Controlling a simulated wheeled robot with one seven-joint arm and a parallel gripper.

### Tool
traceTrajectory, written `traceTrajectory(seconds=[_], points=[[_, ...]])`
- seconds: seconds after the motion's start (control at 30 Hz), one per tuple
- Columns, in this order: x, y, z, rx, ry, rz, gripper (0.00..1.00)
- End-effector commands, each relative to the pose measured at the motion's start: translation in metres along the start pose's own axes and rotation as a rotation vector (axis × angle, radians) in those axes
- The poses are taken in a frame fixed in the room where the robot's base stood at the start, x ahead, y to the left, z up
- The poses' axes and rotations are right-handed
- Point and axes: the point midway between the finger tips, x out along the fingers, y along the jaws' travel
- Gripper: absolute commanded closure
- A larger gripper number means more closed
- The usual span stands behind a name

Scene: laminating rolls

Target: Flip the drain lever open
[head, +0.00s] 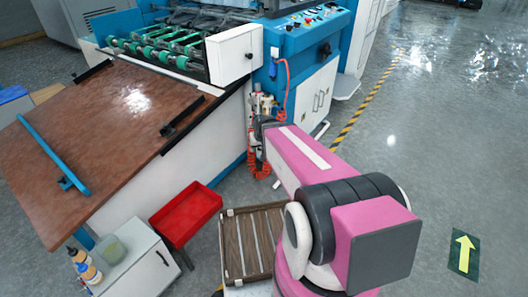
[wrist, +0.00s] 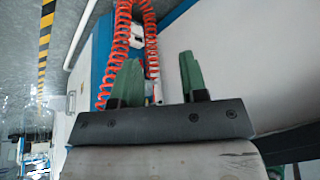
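No drain lever can be made out for certain in either view. A small grey-and-white valve assembly (head: 262,103) is fixed to the machine's side, with red tubing by it; any lever on it is too small to tell. My gripper (wrist: 158,72) shows in the wrist view with its two green fingers apart and nothing held between them. A red coiled hose (wrist: 120,45) hangs beyond the fingers. In the head view the end of my pink arm is close to the valve assembly, and my fingers are hidden there.
The blue-and-white machine (head: 300,60) stands at the back. A brown sloping table (head: 110,130) is at left. A red tray (head: 186,214), a wooden pallet (head: 233,245) and a grey cabinet (head: 140,270) stand below it. The floor at right is clear.

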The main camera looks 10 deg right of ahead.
Motion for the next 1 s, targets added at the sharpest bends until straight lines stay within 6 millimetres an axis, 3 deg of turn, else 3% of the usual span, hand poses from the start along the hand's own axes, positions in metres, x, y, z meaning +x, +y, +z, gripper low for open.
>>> traceTrajectory(seconds=[0.2, 0.5, 0.83, 1.0], points=[[-0.019, 0.008, 0.024, 0.026, -0.101, 0.021, 0.6], [-0.029, 0.011, 0.037, 0.043, -0.161, 0.034, 0.6], [-0.028, 0.011, 0.035, 0.042, -0.158, 0.033, 0.6], [-0.011, 0.005, 0.013, 0.018, -0.076, 0.011, 0.6]])
